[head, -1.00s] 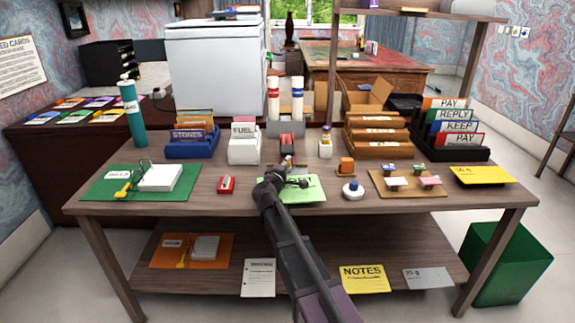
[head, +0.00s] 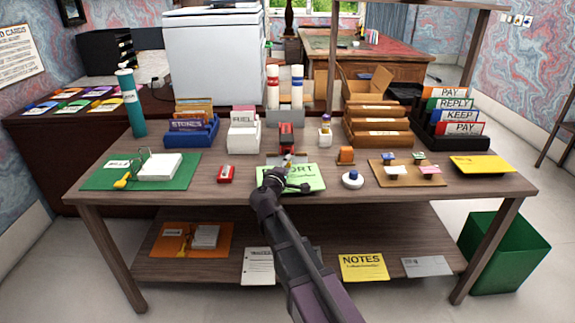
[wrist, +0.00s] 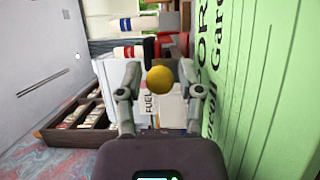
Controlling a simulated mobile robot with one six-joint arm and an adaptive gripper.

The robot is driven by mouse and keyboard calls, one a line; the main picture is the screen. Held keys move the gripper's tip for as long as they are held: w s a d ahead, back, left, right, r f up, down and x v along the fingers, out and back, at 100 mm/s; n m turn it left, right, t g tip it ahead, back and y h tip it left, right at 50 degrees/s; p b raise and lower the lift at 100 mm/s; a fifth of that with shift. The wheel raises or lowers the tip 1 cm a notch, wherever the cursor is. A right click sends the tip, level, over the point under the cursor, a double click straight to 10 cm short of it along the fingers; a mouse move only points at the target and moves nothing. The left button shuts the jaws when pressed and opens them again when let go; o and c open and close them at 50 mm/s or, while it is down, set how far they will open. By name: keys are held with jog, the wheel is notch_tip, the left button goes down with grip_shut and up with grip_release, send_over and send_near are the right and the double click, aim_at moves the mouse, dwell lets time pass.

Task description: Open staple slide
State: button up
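The red stapler (head: 286,136) is at the back middle of the desk, behind a green report sheet (head: 306,174). Small grey and orange parts show at its front; the staple slide cannot be made out clearly. My gripper (head: 284,182) is over the sheet's left part, in front of the stapler. In the wrist view my gripper (wrist: 159,70) has its fingers apart. A round yellow knob-like thing (wrist: 160,80) shows between them, with gaps on both sides. I cannot tell what it belongs to. The green sheet (wrist: 262,90) fills the right side there.
A red sharpener (head: 226,174) lies left of the sheet. A round white-and-blue thing (head: 352,180) and an orange block (head: 346,155) stand right. A white FUEL card box (head: 243,138) and brown file trays (head: 378,128) flank the stapler. The front desk edge is mostly clear.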

dwell(0.4)
jog(key=v, duration=1.2)
dwell(0.5)
